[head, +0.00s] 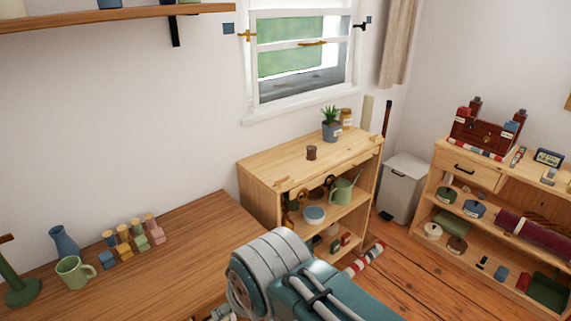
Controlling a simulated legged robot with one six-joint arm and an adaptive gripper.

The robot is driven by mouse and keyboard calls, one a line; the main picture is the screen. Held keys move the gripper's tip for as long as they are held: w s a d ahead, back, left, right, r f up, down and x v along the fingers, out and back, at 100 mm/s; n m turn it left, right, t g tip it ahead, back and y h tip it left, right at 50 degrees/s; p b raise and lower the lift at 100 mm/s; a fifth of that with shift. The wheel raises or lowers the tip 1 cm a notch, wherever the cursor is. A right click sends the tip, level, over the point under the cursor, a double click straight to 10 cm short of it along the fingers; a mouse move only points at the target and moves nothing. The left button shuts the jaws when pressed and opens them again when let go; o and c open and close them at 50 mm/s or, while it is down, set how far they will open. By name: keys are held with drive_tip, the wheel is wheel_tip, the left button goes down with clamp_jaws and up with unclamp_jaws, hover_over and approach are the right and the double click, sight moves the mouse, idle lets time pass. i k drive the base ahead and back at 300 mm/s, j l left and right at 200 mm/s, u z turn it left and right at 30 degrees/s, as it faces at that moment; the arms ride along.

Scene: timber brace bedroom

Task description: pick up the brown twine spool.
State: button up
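A small dark brown spool (311,153), which looks like the twine spool, stands upright on the top of the light wooden shelf cabinet (270,168) under the window. It is clear on all sides, with a potted plant (331,124) behind it to the right. My teal and grey arm fills the bottom middle of the head view, in front of the cabinet and well apart from the spool. My gripper's fingers cannot be made out; the arm's end is hidden or out of the picture.
A jar (346,117) stands by the plant. Below are shelves with a green watering can (343,191) and a bowl (314,215). A white bin (402,187) and a loaded shelf stand right.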

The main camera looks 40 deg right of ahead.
sight(312, 150)
drive_tip(key=z, duration=1.3)
drive_tip(key=i+l+u, duration=0.15)
drive_tip(key=u, duration=0.5)
drive_tip(key=i+l+u, duration=0.15)
drive_tip(key=l, duration=0.15)
drive_tip(key=i+l+u, duration=0.15)
drive_tip(key=l, duration=0.15)
drive_tip(key=i+l+u, duration=0.1)
drive_tip(key=l, duration=0.25)
drive_tip(key=i+l+u, duration=0.15)
drive_tip(key=l, duration=0.2)
drive_tip(key=i+l+u, duration=0.15)
drive_tip(key=l, duration=0.2)
drive_tip(key=i+l, duration=0.1)
drive_tip(key=l, duration=0.35)
drive_tip(key=i+l, duration=0.1)
drive_tip(key=l, duration=0.8)
drive_tip(key=i, duration=0.05)
